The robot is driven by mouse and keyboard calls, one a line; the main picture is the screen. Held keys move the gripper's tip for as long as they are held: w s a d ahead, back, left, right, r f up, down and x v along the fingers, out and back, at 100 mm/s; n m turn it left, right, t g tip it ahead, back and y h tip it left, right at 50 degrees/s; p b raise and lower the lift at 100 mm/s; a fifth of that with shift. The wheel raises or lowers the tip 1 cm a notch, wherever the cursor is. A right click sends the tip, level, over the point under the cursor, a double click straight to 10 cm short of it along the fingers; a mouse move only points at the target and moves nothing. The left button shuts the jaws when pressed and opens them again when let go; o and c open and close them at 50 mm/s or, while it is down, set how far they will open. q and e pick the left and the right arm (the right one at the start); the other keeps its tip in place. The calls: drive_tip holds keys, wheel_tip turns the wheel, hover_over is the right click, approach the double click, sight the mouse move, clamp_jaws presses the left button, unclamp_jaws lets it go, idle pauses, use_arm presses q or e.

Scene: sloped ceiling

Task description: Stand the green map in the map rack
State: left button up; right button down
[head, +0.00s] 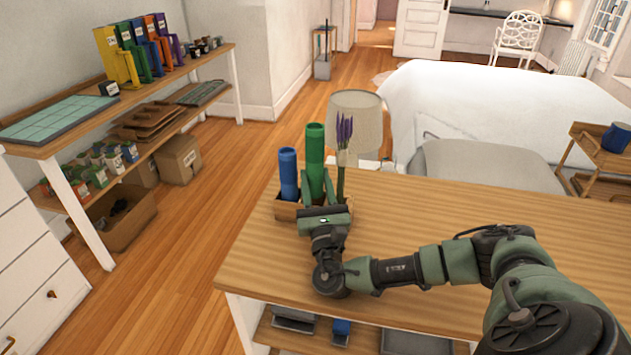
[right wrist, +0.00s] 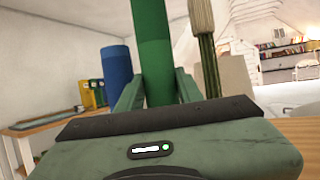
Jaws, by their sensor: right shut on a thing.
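The green map (head: 315,150) is a rolled green tube standing upright. My right gripper (head: 318,188) is shut on it, with one finger on each side; the hold also shows in the right wrist view (right wrist: 155,60). The map rack (head: 288,211) is a low wooden holder at the far left corner of the wooden table. A blue rolled map (head: 288,172) stands upright in its left part. The green map is at the rack, right of the blue one. My gripper hides its lower end, so I cannot tell how deep it sits. My left gripper is out of view.
Purple flowers (head: 344,135) on green stems stand close right of the green map. A lampshade (head: 355,115) is just behind. The tabletop (head: 420,215) is clear around my right arm. A shelf unit (head: 150,95) with colored binders stands at the left wall.

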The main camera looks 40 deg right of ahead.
drive_tip(key=c, duration=1.3)
unclamp_jaws()
drive_tip(key=shift+s+a+f, duration=0.1)
drive_tip(key=shift+f, duration=0.2)
drive_tip(key=shift+c, duration=0.2)
drive_tip(key=shift+o, duration=0.7)
drive_tip(key=shift+f, duration=0.2)
drive_tip(key=shift+r, duration=0.2)
drive_tip(key=shift+r+p, duration=0.4)
drive_tip(key=shift+p, duration=0.2)
drive_tip(key=shift+s+a+f+b, duration=0.25)
drive_tip(key=shift+f+b, duration=0.25)
drive_tip(key=shift+f, duration=0.1)
drive_tip(key=s+a+r, duration=0.1)
drive_tip(key=s+a, duration=0.4)
drive_tip(key=s, duration=0.6)
drive_tip(key=shift+a+b, duration=0.15)
drive_tip(key=shift+b, duration=0.25)
